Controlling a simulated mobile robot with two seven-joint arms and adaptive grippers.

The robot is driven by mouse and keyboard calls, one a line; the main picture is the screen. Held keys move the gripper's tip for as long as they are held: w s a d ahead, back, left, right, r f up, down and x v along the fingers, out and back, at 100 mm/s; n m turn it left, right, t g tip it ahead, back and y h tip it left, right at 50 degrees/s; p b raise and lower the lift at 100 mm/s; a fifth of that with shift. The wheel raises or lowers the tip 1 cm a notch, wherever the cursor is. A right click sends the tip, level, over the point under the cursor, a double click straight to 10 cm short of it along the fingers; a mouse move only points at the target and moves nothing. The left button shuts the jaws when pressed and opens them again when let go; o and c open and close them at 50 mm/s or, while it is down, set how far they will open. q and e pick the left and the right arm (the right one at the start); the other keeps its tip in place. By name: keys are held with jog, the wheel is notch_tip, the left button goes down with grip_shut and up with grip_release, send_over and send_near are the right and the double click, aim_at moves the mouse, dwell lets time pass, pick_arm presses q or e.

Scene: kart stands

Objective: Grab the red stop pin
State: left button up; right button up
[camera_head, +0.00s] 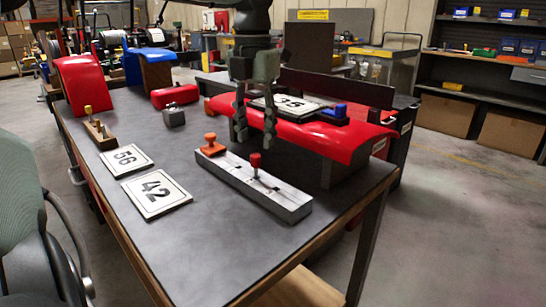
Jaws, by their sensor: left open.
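The red stop pin (255,162) stands upright in a light grey metal bar (285,202) near the front of the table. An orange knob (210,144) sits at the bar's other end. My left gripper (254,143) points down with its fingers spread. The fingertips appear just above the pin's head, one on each side of it in the picture, with nothing between them. Whether they are directly over the pin or farther back, I cannot tell. My right gripper is not in view.
A red curved panel (350,142) with a number plate lies behind the gripper. Plates 56 (126,160) and 42 (156,193) lie flat to the left. A wooden block with brass pins (100,136) is farther left. The table's front (200,265) is clear.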

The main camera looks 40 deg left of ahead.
aim_at(255, 155)
pick_arm(q)
jog(key=shift+s+f, duration=0.2)
jog(key=shift+f, duration=0.75)
jog(key=shift+s+d+f, duration=0.1)
jog(key=shift+f, duration=0.55)
notch_tip(255, 155, down, 4)
jog(key=shift+d+f, duration=0.1)
jog(key=shift+c, duration=0.8)
grip_shut()
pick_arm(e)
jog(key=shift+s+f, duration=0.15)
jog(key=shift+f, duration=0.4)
